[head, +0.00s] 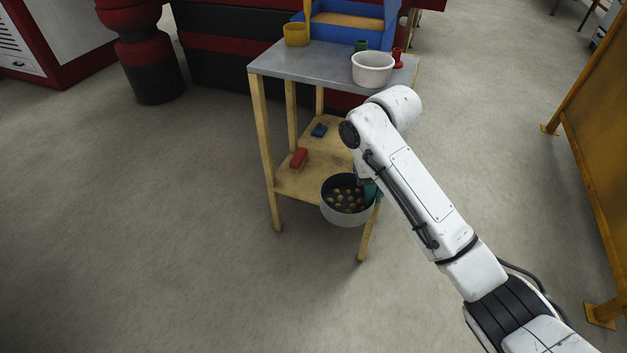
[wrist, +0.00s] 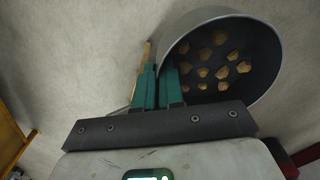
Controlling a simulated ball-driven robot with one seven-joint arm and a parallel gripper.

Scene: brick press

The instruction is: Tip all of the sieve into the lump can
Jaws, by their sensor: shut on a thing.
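The sieve, a round grey-white pan with a dark inside (head: 342,217), holds several tan lumps on its floor. It hangs in front of the stand's lower shelf, roughly level, and it also shows in the wrist view (wrist: 268,45). My gripper (wrist: 160,75) has green fingers and is shut on the sieve's wall at its edge. In the head view my gripper (head: 371,191) is partly hidden by my arm, at the sieve's right side. A white round tub (head: 372,77) stands upright on the grey top; I cannot tell for sure whether it is the lump can.
The grey-topped stand (head: 300,62) also bears a yellow cup (head: 296,35), a green cup (head: 361,45), a red piece (head: 398,57) and a blue press (head: 350,28). A red block (head: 299,158) and blue block (head: 319,130) lie on its lower shelf (head: 290,185). Floor at left is clear.

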